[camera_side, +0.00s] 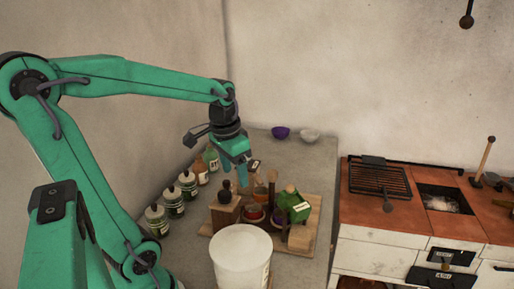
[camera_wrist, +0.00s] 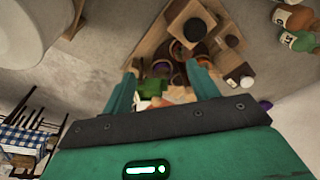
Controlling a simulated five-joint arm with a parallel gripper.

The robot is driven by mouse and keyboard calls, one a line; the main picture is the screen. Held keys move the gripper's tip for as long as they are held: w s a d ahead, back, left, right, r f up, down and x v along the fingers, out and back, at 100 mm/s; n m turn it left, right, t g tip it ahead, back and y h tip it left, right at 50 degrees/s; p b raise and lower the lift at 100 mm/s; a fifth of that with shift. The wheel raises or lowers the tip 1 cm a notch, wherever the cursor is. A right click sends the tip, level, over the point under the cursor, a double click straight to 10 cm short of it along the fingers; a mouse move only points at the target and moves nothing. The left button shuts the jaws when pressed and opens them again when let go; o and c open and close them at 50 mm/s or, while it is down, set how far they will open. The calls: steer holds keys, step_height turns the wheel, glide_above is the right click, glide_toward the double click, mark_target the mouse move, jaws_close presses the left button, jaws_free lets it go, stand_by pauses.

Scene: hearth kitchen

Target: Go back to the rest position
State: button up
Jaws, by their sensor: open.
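My gripper (camera_side: 236,160) is teal and points down above the back of a wooden board (camera_side: 307,238) on the grey counter. In the wrist view my gripper (camera_wrist: 160,80) shows two teal fingers spread apart with nothing held between them. The board also shows in the wrist view (camera_wrist: 148,48), with small bowls and wooden pieces beyond the fingertips. The rest position itself is not marked in either view.
A white bucket (camera_side: 240,262) stands in front of the board. Several jars (camera_side: 173,203) line the wall side. A green house-shaped object (camera_side: 293,207) and a wooden box (camera_side: 226,211) stand on the board. A purple bowl (camera_side: 281,132) and a white bowl (camera_side: 310,135) sit at the back. A stove (camera_side: 380,180) is at right.

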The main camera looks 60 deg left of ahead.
steer(key=s+d+r+m+t, duration=0.1)
steer(key=s+d+t, duration=0.2)
steer(key=d, duration=0.8)
steer(key=shift+s+t+h, duration=0.4)
steer(key=shift+s, duration=0.2)
steer(key=shift+r, duration=0.1)
steer(key=o, duration=0.9)
steer(key=shift+a, duration=0.15)
steer(key=w+a+f+n+g, duration=0.1)
steer(key=a+n+g, duration=0.1)
steer(key=a+n, duration=0.4)
steer(key=w+a+f+n+g, duration=0.1)
steer(key=a+f+n, duration=0.1)
steer(key=a+n, duration=0.3)
steer(key=w+a+f+n+g, duration=0.1)
steer(key=w+a+n+g, duration=0.1)
steer(key=a+n, duration=0.4)
steer(key=shift+w+a+f+n+g, duration=0.1)
steer(key=shift+a+f+n+g, duration=0.25)
steer(key=shift+a, duration=0.25)
